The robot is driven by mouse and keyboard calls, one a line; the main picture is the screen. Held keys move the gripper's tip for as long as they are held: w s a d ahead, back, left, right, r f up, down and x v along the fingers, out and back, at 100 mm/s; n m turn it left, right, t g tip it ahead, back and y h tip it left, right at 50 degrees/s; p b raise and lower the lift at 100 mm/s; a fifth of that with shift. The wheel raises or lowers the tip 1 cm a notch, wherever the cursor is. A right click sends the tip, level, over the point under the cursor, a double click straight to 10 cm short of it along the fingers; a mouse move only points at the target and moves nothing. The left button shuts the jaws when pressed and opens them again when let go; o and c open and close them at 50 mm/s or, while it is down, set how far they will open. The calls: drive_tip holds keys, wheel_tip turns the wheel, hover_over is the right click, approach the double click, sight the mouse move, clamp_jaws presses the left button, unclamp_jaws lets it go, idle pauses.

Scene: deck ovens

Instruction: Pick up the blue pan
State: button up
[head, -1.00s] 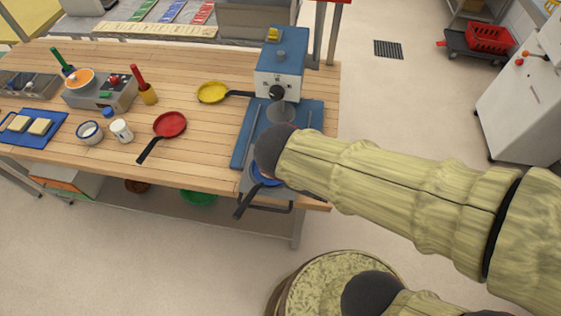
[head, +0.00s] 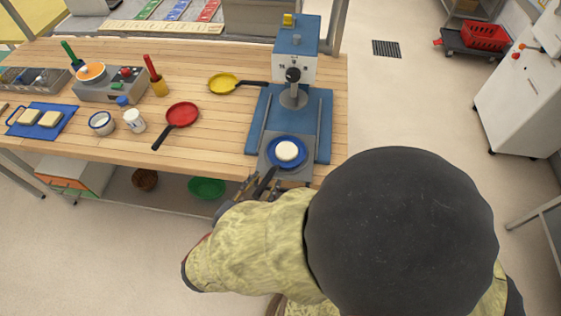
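The blue pan (head: 302,153) rests on a grey plate (head: 272,162) at the front of the blue press. A round white piece (head: 287,151) lies in it. The pan's dark handle points down and to the left, toward the table's front edge. My gripper (head: 261,187) is at that handle, with dark finger parts showing on the handle's left and right. My sleeve and the large dark joint of my arm hide much of the gripper. I cannot tell whether the fingers touch the handle or are closed on it.
The press (head: 296,55) stands right behind the pan. A red pan (head: 182,114) and a yellow pan (head: 224,83) lie to the left on the wooden table (head: 210,150). A white jar (head: 134,121) and a cup (head: 102,123) stand farther left.

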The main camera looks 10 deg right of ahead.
sight(272, 172)
drive_tip(key=b+x, duration=0.2)
drive_tip(key=x, duration=0.3)
drive_tip(key=shift+a+f, duration=0.1)
drive_tip(key=shift+f, duration=0.05)
drive_tip(key=shift+w+d, duration=0.2)
drive_tip(key=shift+w, duration=0.15)
drive_tip(key=shift+c, duration=0.8)
drive_tip(key=c, duration=0.7)
clamp_jaws()
